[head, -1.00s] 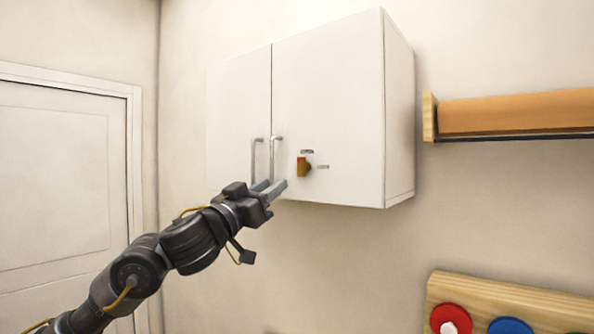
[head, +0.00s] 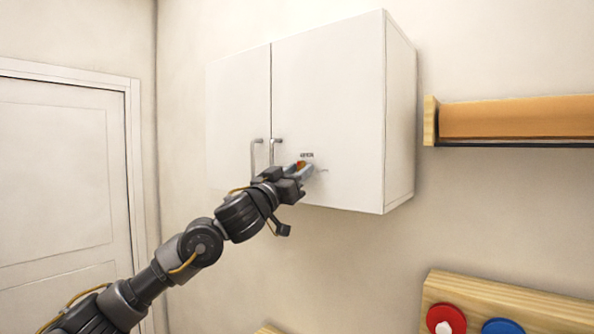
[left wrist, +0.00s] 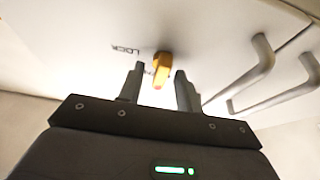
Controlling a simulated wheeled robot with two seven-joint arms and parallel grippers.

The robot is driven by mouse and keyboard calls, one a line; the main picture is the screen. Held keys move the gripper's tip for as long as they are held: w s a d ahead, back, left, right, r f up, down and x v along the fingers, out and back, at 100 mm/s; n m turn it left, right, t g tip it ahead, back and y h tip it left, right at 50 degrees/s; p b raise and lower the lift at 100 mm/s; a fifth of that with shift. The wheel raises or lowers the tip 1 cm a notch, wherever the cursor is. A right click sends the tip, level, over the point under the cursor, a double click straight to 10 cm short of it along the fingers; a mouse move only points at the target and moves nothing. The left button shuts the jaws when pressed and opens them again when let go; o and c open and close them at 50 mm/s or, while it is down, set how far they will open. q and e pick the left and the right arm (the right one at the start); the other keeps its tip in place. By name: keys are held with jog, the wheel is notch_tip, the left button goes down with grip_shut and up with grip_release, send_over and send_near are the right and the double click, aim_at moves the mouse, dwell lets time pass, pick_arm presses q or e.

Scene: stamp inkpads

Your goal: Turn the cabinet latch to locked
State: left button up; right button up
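The white cabinet (head: 330,95) hangs on the wall with both doors closed. The latch (head: 300,164) is a small orange-yellow knob on the right door, mostly hidden by my gripper in the head view. In the left wrist view the latch (left wrist: 161,68) shows between and just beyond the fingertips, beside the printed word LOCK (left wrist: 126,49). My left gripper (head: 300,171) is at the latch; its fingers (left wrist: 158,80) are apart, one on each side of it, with gaps visible. Whether the fingers touch it I cannot tell. My right gripper is not in view.
Two bar handles (head: 257,158) stick out from the doors just left of the latch. A wooden shelf (head: 515,118) is on the wall at right. A wooden board (head: 505,300) with red and blue discs is at lower right.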

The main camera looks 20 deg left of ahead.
pick_arm(q)
grip_shut()
jog(key=shift+f+m, duration=0.1)
jog(key=shift+m, duration=0.2)
jog(key=m+g+h, duration=0.1)
jog(key=m, duration=0.2)
jog(key=m+g+h, duration=0.1)
jog(key=m, duration=0.2)
jog(key=m+g+h, duration=0.1)
jog(key=m+h, duration=0.1)
jog(key=m, duration=0.1)
jog(key=shift+p, duration=0.3)
jog(key=m+g, duration=0.1)
jog(key=m, duration=0.1)
jog(key=m+g+p, duration=0.1)
jog(key=m, duration=0.1)
jog(key=m+g+h+p, duration=0.1)
jog(key=m, duration=0.1)
jog(key=shift+a+r+m, duration=0.1)
jog(key=shift+r+m, duration=0.15)
jog(key=shift+m, duration=0.15)
jog(key=m+g+p, duration=0.1)
jog(key=m, duration=0.3)
jog(key=shift+g+p, duration=0.3)
jog(key=shift+p, duration=0.1)
jog(key=shift+f+m+y+p, duration=0.1)
jog(key=shift+m+y+p, duration=0.3)
jog(key=shift+m, duration=0.5)
jog(key=shift+g, duration=0.3)
